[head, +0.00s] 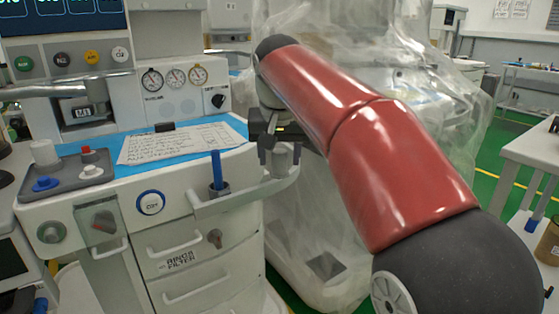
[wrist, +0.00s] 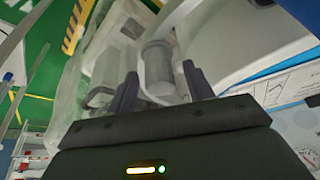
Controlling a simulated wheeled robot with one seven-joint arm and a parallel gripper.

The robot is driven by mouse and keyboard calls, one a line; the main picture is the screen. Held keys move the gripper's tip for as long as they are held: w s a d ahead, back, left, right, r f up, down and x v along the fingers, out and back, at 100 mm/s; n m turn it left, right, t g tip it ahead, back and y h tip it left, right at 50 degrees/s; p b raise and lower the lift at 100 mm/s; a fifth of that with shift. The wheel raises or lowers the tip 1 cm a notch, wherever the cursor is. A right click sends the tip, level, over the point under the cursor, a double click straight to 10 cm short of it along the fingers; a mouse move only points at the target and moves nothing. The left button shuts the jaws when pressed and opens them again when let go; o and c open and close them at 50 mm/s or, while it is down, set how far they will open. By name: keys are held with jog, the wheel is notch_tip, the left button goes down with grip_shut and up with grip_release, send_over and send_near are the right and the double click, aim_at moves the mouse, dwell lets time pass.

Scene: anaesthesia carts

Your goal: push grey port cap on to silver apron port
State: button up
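A grey-silver cylinder (head: 281,160) stands upright at the right end of the pale apron on the cart's front. It also shows in the wrist view (wrist: 158,68). I take it to be the silver apron port; I cannot tell whether its top part is the separate grey cap. My gripper (head: 280,152) is over it, with one finger to each side. In the wrist view my gripper (wrist: 160,88) has its fingers apart, with gaps between them and the cylinder. I see nothing clamped between them.
A blue pen (head: 216,168) stands in a dark holder left on the apron. A grey tray (head: 65,182) with a pale grey knob (head: 44,152), a blue cap and a red-topped piece lies at the left. A written sheet (head: 180,143) lies on the blue top. Draped plastic (head: 310,215) hangs behind.

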jog(key=c, duration=0.9)
